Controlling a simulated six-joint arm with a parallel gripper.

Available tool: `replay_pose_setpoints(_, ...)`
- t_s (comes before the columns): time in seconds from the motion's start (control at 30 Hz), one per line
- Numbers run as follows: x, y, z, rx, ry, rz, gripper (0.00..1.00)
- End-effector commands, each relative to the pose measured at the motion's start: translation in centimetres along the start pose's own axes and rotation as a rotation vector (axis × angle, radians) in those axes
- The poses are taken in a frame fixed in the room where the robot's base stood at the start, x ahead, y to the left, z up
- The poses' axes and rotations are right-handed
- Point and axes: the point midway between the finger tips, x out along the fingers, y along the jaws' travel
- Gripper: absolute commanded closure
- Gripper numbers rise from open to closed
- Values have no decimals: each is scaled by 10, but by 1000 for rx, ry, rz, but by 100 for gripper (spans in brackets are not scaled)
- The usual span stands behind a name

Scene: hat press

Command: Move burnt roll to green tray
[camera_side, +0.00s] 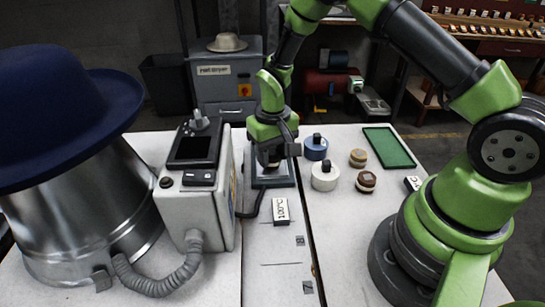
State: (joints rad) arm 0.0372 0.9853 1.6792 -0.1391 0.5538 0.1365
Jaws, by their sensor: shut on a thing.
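My gripper (270,160) points down over a grey square plate (272,183) left of the table's middle. It is shut on a small dark thing, mostly hidden by the fingers, so I cannot tell what it is. I cannot tell whether either is the burnt roll. The green tray (389,147) lies flat and empty at the back right of the table.
A blue pot with a black knob (316,149) and a white one (324,177) stand between my gripper and the rolls. A 100°C label block (281,211) lies in front of the plate. A control box (197,190) and a metal form with a blue hat (65,105) stand left.

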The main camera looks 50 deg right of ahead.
Motion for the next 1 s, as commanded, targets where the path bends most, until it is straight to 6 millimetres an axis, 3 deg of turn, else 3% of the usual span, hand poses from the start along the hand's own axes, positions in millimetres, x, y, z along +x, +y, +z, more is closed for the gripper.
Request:
replay_pose_setpoints(0.4, -79, 0, -1, 0, 5, -1, 80)
replay_pose_setpoints(0.67, -91, 8, -2, 36, 1, 1, 80)
replay_pose_setpoints(0.77, -90, 30, -6, 145, 0, 1, 80)
replay_pose_setpoints(0.83, -89, 56, -10, 269, 1, 1, 80)
replay_pose_setpoints(1.0, -86, 140, -8, 687, 1, 0, 80)
